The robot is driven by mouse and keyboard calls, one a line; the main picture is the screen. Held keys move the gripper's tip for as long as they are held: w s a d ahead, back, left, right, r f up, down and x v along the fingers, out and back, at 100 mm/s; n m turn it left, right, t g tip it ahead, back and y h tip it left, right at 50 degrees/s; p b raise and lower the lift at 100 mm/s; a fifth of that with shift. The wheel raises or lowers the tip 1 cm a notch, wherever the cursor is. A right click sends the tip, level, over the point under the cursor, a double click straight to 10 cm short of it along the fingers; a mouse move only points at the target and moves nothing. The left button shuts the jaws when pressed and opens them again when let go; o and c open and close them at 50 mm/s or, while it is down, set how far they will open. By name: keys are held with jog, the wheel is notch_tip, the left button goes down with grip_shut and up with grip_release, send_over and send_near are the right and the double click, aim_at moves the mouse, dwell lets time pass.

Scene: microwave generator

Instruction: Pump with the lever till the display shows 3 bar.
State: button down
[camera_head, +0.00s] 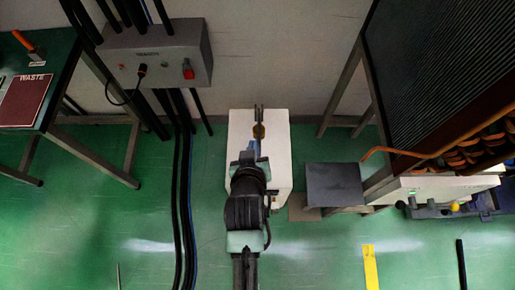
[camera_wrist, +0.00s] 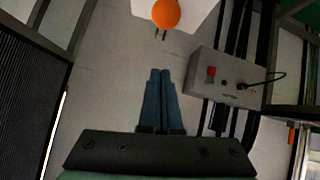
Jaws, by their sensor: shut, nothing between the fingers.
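An orange ball knob (camera_wrist: 166,14) shows at the top of the wrist view, against a white surface. My gripper (camera_head: 256,147) reaches over the box, just short of the knob. In the wrist view my gripper's blue fingers (camera_wrist: 161,72) are together and empty, apart from the knob. The lever's shaft is not clear. I cannot make out a pressure display or any reading.
A grey wall box (camera_head: 155,55) with a red switch and cable is at the upper left. Dark cables run down the floor left of my arm. A grey-topped block (camera_head: 334,184) stands right of the white box, near a dark ribbed rack (camera_head: 430,80). A table (camera_head: 40,100) is at left.

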jog(key=shift+w+d+f, duration=0.15)
jog(key=shift+w+f, duration=0.15)
jog(key=shift+f, duration=0.75)
jog(key=shift+w+d+f, duration=0.2)
jog(key=shift+w+f, duration=0.05)
jog(key=shift+f, duration=0.75)
jog(key=shift+w+d+f, duration=0.15)
jog(key=shift+w+f, duration=0.15)
jog(key=shift+f, duration=0.75)
jog(key=shift+f+b, duration=0.15)
jog(key=shift+b, duration=0.15)
